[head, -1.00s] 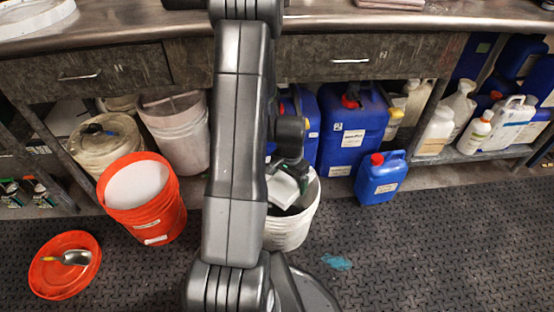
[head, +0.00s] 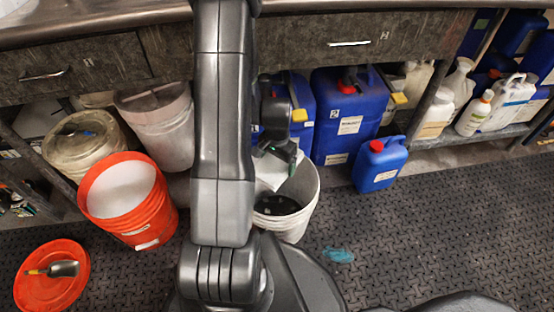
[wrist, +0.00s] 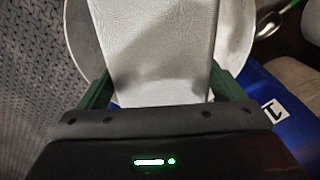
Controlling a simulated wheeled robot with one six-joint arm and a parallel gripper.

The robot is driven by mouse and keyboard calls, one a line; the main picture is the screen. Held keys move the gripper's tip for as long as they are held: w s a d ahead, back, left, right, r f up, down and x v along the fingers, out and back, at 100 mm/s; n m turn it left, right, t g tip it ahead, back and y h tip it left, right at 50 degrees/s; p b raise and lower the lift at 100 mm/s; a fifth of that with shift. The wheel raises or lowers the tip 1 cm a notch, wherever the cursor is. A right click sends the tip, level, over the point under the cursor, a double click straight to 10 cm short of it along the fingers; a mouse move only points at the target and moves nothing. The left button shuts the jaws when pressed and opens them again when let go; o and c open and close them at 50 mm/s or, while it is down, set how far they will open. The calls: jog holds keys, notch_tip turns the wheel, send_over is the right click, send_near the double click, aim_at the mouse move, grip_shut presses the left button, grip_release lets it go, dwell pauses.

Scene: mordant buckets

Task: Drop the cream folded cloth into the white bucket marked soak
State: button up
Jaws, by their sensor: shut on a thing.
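The cream folded cloth (wrist: 155,45) looks pale and flat in the wrist view, between the two green fingers of my gripper (wrist: 162,78). My gripper is shut on it. In the head view my gripper (head: 283,152) is at the back of the white bucket's mouth, and a pale part of the cloth (head: 267,170) shows beside my arm. The white bucket (head: 290,230) stands upright on the floor, partly hidden by my arm. Dark contents show inside it. Its rim (wrist: 78,38) shows behind the cloth in the wrist view. No soak marking is readable.
An orange bucket (head: 150,220) with pale contents stands left, near an orange lid (head: 30,285) holding a scoop (head: 62,269). Blue jugs (head: 345,130) stand behind the white bucket, and a small blue jug (head: 378,168) to its right. The counter (head: 420,15) overhangs behind.

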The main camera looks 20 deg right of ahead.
notch_tip(320, 180, down, 8)
jog(key=b, duration=0.5)
jog(key=shift+f, duration=0.25)
jog(key=o, duration=0.7)
jog(key=shift+o, duration=0.2)
notch_tip(320, 180, up, 7)
jog(key=p, duration=0.4)
jog(key=shift+r+p, duration=0.1)
jog(key=shift+p, duration=0.3)
jog(key=shift+a, duration=0.1)
